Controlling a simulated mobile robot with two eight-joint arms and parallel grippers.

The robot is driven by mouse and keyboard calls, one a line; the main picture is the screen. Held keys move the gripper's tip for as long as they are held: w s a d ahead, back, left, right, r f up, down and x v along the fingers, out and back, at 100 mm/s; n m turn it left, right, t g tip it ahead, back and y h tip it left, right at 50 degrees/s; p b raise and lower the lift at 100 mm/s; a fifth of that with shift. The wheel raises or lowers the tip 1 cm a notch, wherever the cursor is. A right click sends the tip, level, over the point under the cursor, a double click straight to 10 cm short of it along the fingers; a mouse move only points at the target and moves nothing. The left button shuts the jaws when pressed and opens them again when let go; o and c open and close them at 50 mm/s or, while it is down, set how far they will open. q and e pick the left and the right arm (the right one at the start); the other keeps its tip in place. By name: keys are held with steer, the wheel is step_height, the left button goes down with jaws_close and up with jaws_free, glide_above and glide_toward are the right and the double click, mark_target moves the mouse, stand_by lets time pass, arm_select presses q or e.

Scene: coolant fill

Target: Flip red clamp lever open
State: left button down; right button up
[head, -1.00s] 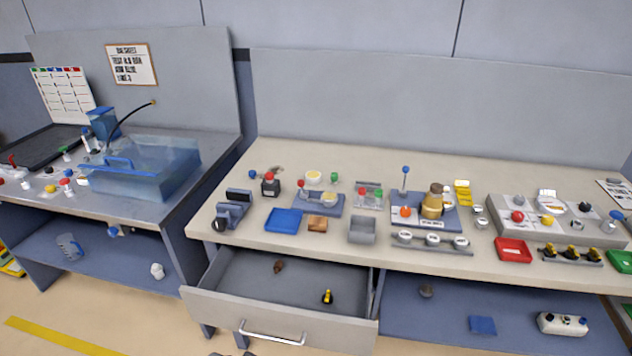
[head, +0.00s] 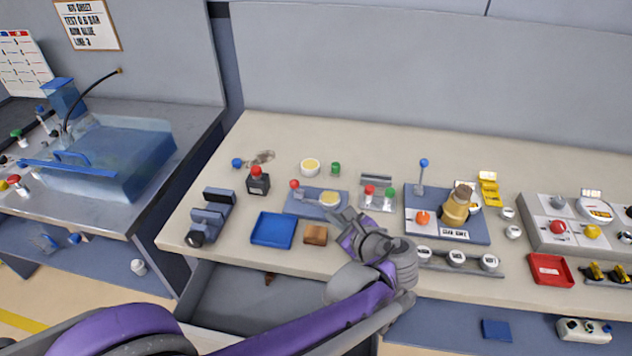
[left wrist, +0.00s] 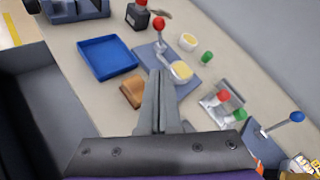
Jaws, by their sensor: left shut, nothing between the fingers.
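The red-knobbed clamp lever (head: 294,184) stands at the left end of a blue plate (head: 304,207) on the bench. In the left wrist view its red ball (left wrist: 159,23) sits on an upright stem, beyond my fingertips. A round pale-yellow piece (head: 329,199) rests at the plate's right end. My left gripper (head: 348,221) is shut and empty, near the plate's right front corner. In the left wrist view its closed fingers (left wrist: 160,72) point toward the plate, apart from the lever. My right gripper is not in view.
A blue tray (head: 274,230) and a brown block (head: 316,235) lie in front of the plate. A black box with a red knob (head: 257,181) stands to its left. A panel with red and green knobs (head: 377,196) is to its right. An open drawer hangs below.

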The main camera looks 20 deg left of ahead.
arm_select(q)
steer(key=shift+d+r, duration=0.1)
stand_by(0.3)
steer(key=p, duration=0.1)
glide_toward(297, 187)
steer(key=w+a+f, duration=0.3)
steer(key=w+f, duration=0.1)
steer(key=shift+w+a+r, duration=0.1)
steer(key=shift+a+r, duration=0.1)
steer(key=shift+a, duration=0.45)
steer(key=shift+r, duration=0.1)
steer(key=shift+w+r+p, duration=0.15)
steer(key=shift+w+p, duration=0.05)
steer(key=shift+p, duration=0.1)
